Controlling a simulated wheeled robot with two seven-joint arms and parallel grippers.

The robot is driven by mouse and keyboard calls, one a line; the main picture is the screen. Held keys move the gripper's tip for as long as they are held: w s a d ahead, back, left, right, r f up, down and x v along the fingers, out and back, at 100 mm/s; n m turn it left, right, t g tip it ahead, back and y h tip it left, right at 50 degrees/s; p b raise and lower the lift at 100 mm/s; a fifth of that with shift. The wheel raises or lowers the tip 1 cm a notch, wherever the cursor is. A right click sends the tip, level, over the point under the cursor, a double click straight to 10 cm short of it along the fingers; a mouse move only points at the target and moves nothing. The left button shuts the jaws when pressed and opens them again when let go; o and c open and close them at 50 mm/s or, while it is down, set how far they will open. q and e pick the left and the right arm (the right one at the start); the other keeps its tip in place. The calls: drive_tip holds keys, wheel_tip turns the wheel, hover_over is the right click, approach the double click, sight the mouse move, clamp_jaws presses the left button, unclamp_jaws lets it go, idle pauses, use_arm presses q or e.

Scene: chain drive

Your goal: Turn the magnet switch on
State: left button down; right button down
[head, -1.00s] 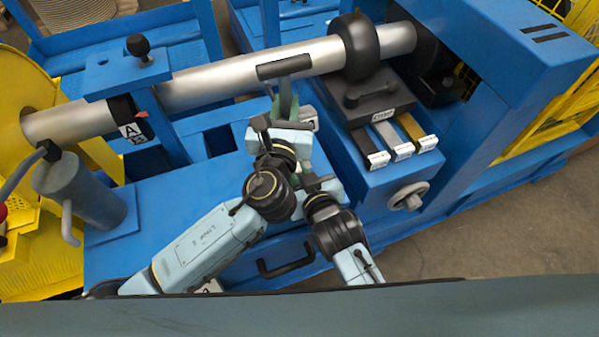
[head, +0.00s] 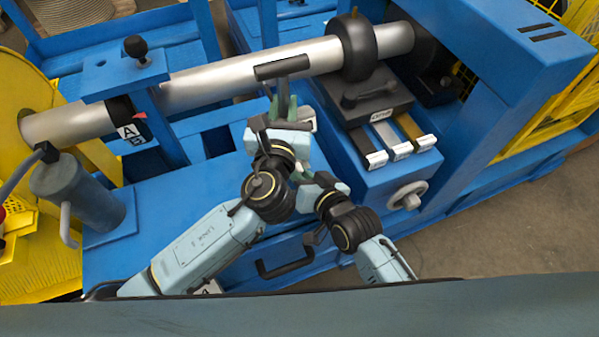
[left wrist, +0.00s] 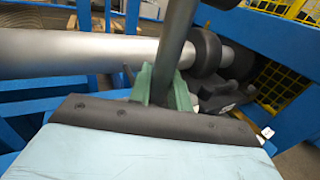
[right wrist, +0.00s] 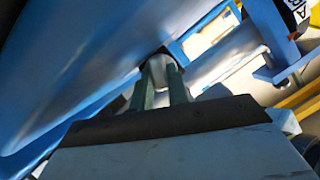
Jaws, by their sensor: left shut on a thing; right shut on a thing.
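My left gripper (head: 284,112) is shut on an upright grey post (left wrist: 176,45). In the head view the post carries a dark crossbar (head: 282,67) in front of the silver shaft. My right gripper (right wrist: 163,82) is shut on a small round knob (right wrist: 158,60) with a dark rim, beside a blue surface. In the head view the right fingers are hidden behind my left wrist and blue parts. I cannot tell for sure which part is the magnet switch, nor read its on or off position.
A silver shaft (head: 230,80) with a black collar (head: 352,48) crosses behind. A black block (head: 383,103) with a lever stands to the right, above grey, silver and yellow labelled bars. A handwheel (head: 408,195) projects at the front right. A grey cylinder (head: 85,190) stands left.

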idle(0.3)
drive_tip(key=c, duration=1.4)
unclamp_jaws()
drive_tip(key=shift+o, duration=0.2)
drive_tip(key=shift+s+d, duration=0.1)
drive_tip(key=v, duration=1.2)
drive_tip(key=shift+f, duration=0.1)
